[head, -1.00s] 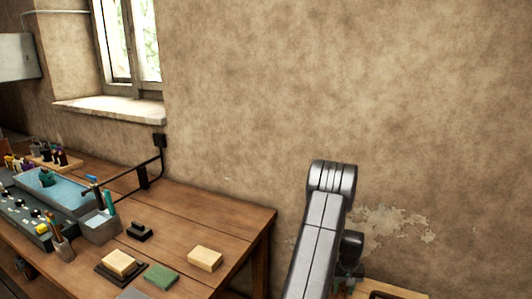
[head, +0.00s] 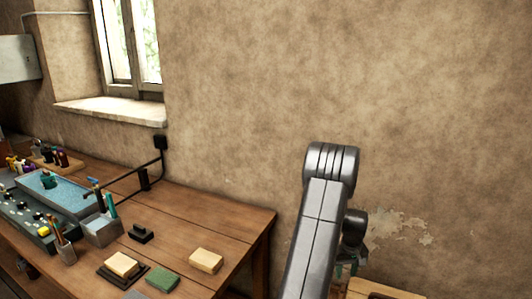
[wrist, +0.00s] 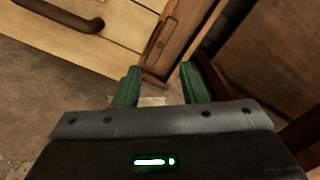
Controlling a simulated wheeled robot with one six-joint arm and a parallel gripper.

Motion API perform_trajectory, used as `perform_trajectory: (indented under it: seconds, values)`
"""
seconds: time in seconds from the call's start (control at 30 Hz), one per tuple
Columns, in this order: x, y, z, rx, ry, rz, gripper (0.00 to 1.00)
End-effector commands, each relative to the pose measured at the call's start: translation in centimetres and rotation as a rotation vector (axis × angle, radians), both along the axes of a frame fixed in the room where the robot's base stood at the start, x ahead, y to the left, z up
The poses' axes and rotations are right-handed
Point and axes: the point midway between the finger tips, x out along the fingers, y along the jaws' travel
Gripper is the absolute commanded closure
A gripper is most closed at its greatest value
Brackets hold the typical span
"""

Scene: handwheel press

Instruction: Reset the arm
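My gripper (wrist: 160,84) shows in the wrist view with its two green fingers apart and nothing between them. Behind the fingers are the floor and wooden furniture. In the head view my grey arm (head: 318,225) rises in front of the wall, right of the workbench. My gripper (head: 347,268) is partly hidden behind the arm there, with a little green of its fingers showing.
The wooden workbench (head: 225,215) at the left holds a wooden block (head: 206,260), a green block (head: 162,279), a grey container (head: 102,230) and a blue tray (head: 62,192). A wooden piece with a dark handle (wrist: 125,25) is close beyond the gripper.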

Motion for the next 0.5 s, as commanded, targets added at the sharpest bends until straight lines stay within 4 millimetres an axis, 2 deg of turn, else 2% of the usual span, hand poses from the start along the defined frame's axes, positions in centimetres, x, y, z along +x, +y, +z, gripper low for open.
perform_trajectory:
  seconds: [0.1,0.27,0.5]
  values:
    - [0.1,0.0,2.0,-0.001,-0.004,0.0,0.62]
    - [0.1,0.0,4.3,-0.002,-0.003,-0.001,0.62]
    - [-0.4,1.0,4.9,0.001,-0.001,-0.004,0.62]
